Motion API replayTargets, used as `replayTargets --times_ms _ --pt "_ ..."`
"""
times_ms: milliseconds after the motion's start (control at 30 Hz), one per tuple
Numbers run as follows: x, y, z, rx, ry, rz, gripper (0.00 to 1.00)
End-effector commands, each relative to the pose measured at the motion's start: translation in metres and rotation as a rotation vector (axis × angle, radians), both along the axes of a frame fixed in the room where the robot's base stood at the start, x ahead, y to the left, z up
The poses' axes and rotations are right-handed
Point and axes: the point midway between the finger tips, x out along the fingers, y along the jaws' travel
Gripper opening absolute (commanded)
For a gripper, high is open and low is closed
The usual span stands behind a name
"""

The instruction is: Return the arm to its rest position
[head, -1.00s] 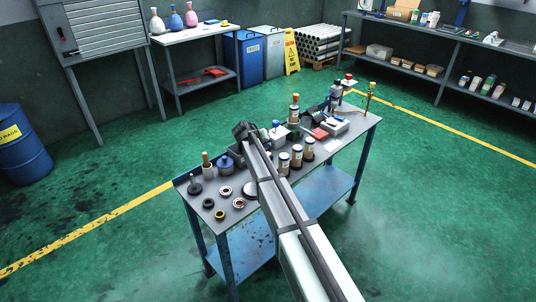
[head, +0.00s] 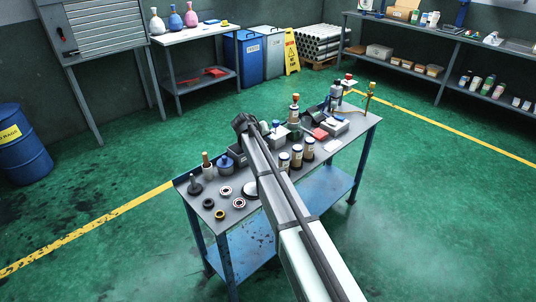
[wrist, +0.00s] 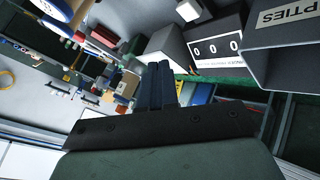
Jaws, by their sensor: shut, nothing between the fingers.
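My arm (head: 280,205) reaches from the bottom of the head view over the workbench (head: 241,215). Its dark end (head: 243,123) is above the bench's back edge; the fingers cannot be made out there. In the wrist view my gripper (wrist: 160,70) shows two dark fingers side by side, shut with nothing between them. The wrist view is tilted, with a counter reading 000 (wrist: 217,48) and a grey box marked with letters ending in "PTIES" (wrist: 285,50) beyond the fingers.
A blue drum (head: 22,145) stands far left. A yellow sign (head: 291,52) and bins stand behind. Green floor around the bench is mostly clear.

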Motion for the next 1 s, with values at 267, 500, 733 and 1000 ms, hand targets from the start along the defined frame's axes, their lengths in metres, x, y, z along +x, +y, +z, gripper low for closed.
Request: replayTargets --times_ms 267,500,733,1000 --pt "-0.006 -0.003 0.001 0.010 -0.001 -0.018 0.00" --pt "-0.073 -0.033 0.015 0.147 -0.018 -0.251 0.00" --pt "-0.141 -0.065 0.015 0.269 -0.021 -0.503 0.00" --pt "-0.187 -0.094 -0.037 0.287 0.066 -0.593 0.00"
